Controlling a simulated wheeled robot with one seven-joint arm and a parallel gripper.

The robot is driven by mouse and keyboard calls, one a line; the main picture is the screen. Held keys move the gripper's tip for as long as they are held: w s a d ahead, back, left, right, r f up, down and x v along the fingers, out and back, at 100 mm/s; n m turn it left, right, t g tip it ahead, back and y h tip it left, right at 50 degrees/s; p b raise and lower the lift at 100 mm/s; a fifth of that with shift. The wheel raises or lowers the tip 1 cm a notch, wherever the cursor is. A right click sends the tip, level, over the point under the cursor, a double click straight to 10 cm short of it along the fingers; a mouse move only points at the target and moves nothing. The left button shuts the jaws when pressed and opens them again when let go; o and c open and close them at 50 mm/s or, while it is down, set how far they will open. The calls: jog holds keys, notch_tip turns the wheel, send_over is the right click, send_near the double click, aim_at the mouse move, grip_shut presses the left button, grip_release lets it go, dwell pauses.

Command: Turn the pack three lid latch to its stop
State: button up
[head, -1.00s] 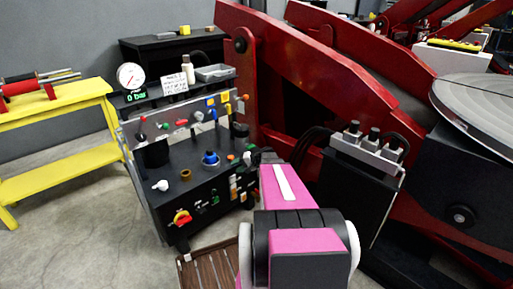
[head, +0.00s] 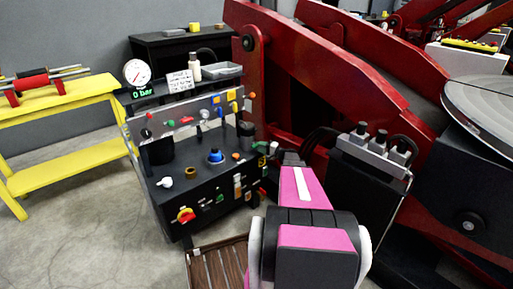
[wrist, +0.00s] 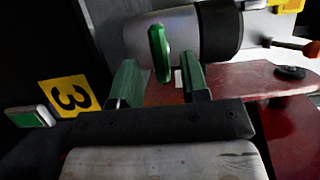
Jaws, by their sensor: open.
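In the wrist view a green latch (wrist: 159,53) stands upright in front of a light grey cylinder with a black end band (wrist: 219,30). A yellow label with a black 3 (wrist: 69,95) is at the left. My gripper (wrist: 158,78) has two green-faced fingers, open, one on each side of the latch's line. The latch appears between and slightly beyond the fingertips, with visible gaps on both sides. I cannot tell how far the latch is turned. In the head view my pink arm reaches toward the right end of the black control panel (head: 212,158); the latch cannot be made out there.
A red metal plate (wrist: 240,82) with a dark bolt lies right of the fingers. A green-and-white button-like part (wrist: 30,116) is at the lower left. The head view shows large red lift arms (head: 330,70), a black valve box (head: 365,180) and a yellow bench (head: 60,105).

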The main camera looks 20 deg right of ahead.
aim_at(256, 146)
jog(key=shift+x, duration=1.75)
grip_shut()
